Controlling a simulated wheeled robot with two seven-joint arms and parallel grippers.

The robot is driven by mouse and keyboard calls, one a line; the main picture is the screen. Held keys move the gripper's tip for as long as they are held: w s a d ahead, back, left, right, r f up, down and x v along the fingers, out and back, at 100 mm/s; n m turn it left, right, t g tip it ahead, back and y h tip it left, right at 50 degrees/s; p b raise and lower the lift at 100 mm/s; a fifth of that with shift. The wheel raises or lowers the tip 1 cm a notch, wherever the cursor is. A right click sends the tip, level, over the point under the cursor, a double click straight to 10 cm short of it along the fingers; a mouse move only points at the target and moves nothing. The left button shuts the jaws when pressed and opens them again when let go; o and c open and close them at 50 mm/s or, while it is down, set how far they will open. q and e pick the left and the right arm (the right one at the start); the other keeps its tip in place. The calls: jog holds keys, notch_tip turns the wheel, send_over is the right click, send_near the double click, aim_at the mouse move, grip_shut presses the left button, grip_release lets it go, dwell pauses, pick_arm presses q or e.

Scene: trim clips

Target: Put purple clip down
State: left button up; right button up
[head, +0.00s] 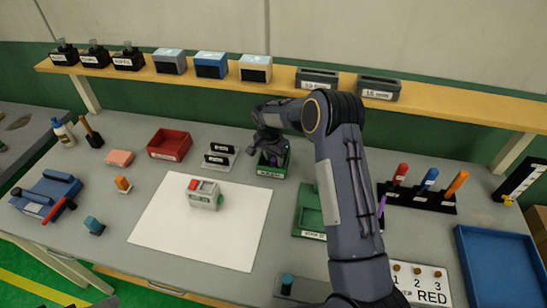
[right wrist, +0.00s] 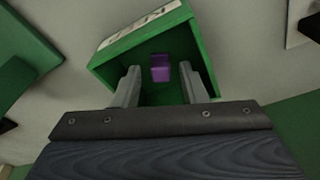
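The purple clip (right wrist: 160,68) lies inside a small green bin (right wrist: 120,58) in the right wrist view, on the bin's floor. My right gripper (right wrist: 160,84) is open, with one finger on each side of the clip and a gap to each. In the head view my right gripper (head: 270,150) reaches down over the same green bin (head: 272,173), and the clip is mostly hidden there. My left gripper is not in view.
A red bin (head: 169,145) and a black-and-white labelled holder (head: 219,157) stand left of the green bin. A larger green tray (head: 308,210) is to its right, partly behind my arm. A white sheet (head: 160,220) carries a grey-green device (head: 204,194). A shelf (head: 220,88) runs behind.

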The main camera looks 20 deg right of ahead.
jog(key=shift+r, duration=0.25)
notch_tip(320, 180, up, 12)
jog(key=a, duration=0.2)
jog(key=s+d+r+n+t+y, duration=0.1)
jog(key=s+r+n+y, duration=0.1)
jog(key=s+r, duration=0.65)
jog(key=s+a+r+n+t+y, duration=0.1)
jog(key=s+r+n, duration=0.1)
jog(key=s, duration=0.4)
jog(key=s+a+r+n, duration=0.1)
jog(key=s+r, duration=0.1)
jog(key=s, duration=0.4)
jog(key=s+a+f+n+t+y, duration=0.1)
jog(key=s+a+n, duration=0.1)
jog(key=s, duration=0.6)
jog(key=s+a+f+n+t+y, duration=0.1)
jog(key=s+a+n, duration=0.2)
jog(key=s, duration=0.6)
jog(key=shift+s+a+f+t+p, duration=0.3)
jog(key=shift+a+t, duration=0.1)
jog(key=shift+a, duration=0.2)
